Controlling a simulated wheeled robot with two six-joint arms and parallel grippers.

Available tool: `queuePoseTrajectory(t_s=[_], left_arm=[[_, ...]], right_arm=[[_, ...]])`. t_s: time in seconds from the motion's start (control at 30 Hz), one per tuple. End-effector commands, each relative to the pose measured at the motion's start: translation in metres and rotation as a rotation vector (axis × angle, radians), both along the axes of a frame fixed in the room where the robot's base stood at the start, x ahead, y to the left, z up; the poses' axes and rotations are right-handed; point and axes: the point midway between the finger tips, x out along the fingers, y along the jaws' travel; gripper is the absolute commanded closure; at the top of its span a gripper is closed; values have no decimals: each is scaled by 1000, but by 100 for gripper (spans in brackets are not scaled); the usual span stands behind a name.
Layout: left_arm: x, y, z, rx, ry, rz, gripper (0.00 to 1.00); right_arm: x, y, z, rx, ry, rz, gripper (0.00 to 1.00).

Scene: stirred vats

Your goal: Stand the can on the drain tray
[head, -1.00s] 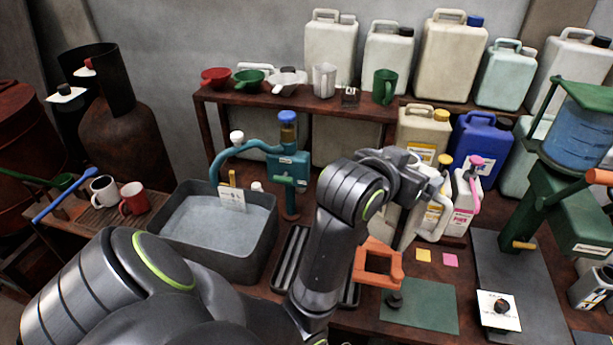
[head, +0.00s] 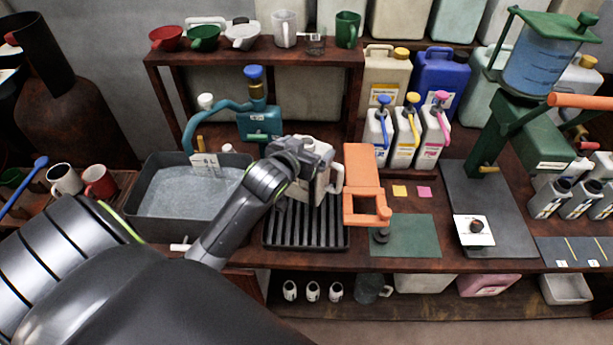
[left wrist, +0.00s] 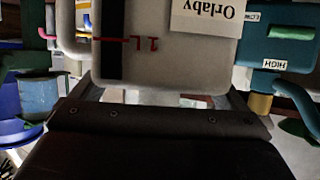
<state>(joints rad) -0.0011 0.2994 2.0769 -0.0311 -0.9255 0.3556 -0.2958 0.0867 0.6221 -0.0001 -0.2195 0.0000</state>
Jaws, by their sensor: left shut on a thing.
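The can (head: 322,172) is a small pale container with a handle on its right side. My left gripper (head: 305,158) is shut on it and holds it roughly upright over the back part of the drain tray. The drain tray (head: 305,238) is black and ribbed, and lies on the bench right of the grey basin. My gripper and arm hide part of the can and tray. I cannot tell whether the can's base touches the ribs. In the left wrist view the can (left wrist: 165,65) fills the jaws, with a label and a red 1L mark upside down. My right gripper is not in view.
An orange frame (head: 362,170) stands close right of the tray, by a green mat (head: 415,238). A water-filled basin (head: 150,225) is at left, a teal pump (head: 258,125) behind. Small pump-topped jugs (head: 403,150) stand behind right. The tray's front ribs are clear.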

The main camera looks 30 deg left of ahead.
Motion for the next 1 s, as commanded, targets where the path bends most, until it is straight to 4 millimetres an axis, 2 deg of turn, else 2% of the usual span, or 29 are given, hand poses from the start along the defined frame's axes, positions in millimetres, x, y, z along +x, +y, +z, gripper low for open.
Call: queuePoseTrajectory(t_s=[0.03,0.2,0.37,0.6,1.0], left_arm=[[-1,0,-15,-3,7,2,42],[0,0,-46,0,2,0,42],[0,0,-59,0,0,-1,42],[0,-1,-91,0,2,0,42],[0,-1,-97,1,-1,-1,42]], right_arm=[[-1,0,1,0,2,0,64],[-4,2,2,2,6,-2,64],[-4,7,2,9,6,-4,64],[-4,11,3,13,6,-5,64],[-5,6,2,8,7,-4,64]])
